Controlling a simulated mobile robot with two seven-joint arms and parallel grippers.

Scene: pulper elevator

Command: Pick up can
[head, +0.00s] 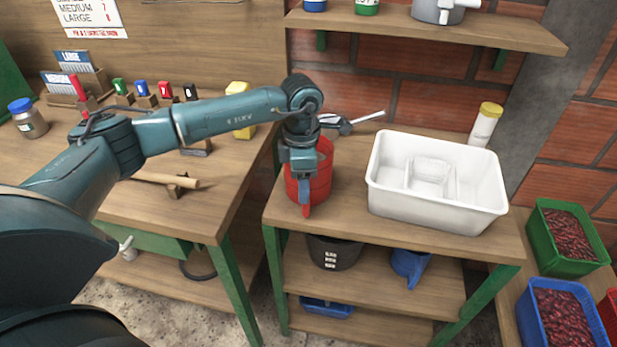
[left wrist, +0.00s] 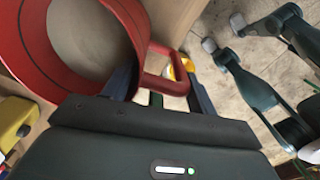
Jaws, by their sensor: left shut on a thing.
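A red can (head: 322,180) with a side handle stands at the left end of the wooden bench, beside a white basin (head: 430,208). My left gripper (head: 304,187) points down at the near side of the can and is shut on its handle. In the left wrist view the can (left wrist: 32,50) fills the upper left, with its open mouth showing. There the handle (left wrist: 172,84) lies between the fingers of my left gripper (left wrist: 160,84). The can's far side is partly hidden by my arm in the head view.
A yellow-capped bottle (head: 485,124) stands behind the basin. A grey tool with a pale rod (head: 345,124) lies behind the can. A shelf (head: 430,32) juts out above. The left bench holds small items and a yellow object (head: 240,123). Bins of red beans (head: 565,240) stand at right.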

